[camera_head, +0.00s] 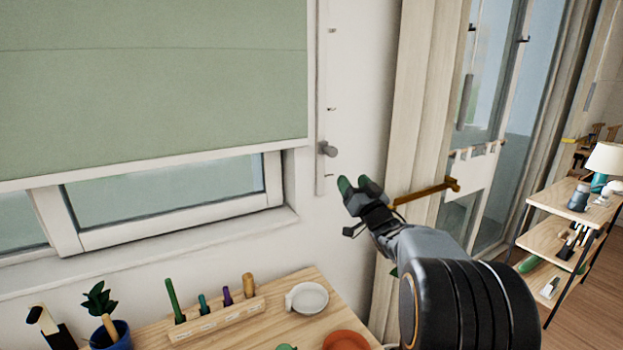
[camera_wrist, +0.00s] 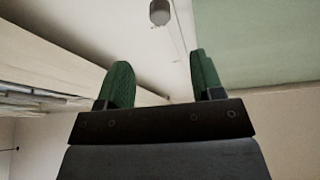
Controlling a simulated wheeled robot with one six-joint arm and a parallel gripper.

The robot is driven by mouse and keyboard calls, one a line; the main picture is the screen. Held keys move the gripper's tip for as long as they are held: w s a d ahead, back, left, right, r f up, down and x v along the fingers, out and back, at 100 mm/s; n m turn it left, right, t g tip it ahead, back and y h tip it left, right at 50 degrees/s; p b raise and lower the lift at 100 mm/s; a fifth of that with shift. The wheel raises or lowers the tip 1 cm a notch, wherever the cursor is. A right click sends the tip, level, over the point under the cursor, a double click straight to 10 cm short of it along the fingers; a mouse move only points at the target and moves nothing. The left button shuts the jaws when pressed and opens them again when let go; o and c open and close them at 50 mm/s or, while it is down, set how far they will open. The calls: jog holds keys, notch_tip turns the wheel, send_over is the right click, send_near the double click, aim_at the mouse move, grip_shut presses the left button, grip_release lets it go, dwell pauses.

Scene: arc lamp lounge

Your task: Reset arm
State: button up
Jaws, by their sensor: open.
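My gripper (camera_head: 357,188) is raised in front of the wall, right of the window and above the right end of the wooden table. In the wrist view its two green-padded fingers (camera_wrist: 160,82) stand apart with nothing between them. A grey knob (camera_head: 327,149) on a white vertical strip is on the wall, up and left of the fingertips. It also shows in the wrist view (camera_wrist: 160,12), beyond the fingers and apart from them.
A brass curtain holdback (camera_head: 428,191) is close behind my gripper. A shelf (camera_head: 560,200) stands right.

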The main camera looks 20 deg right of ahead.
jog(key=d+f+m+g+h, duration=0.3)
jog(key=d+f+g+h, duration=0.25)
jog(key=f, duration=0.45)
jog(key=s+a+f+g, duration=0.3)
jog(key=s+f+g, duration=0.3)
jog(key=s+a+n+g+y+p, duration=0.3)
jog(key=s+a+g, duration=0.4)
jog(key=s+a, duration=1.1)
jog(key=s+n, duration=0.1)
jog(key=s, duration=0.3)
jog(key=shift+a+f+p, duration=0.25)
jog(key=shift+p, duration=0.05)
jog(key=shift+y, duration=0.25)
jog(key=shift+c, duration=0.2)
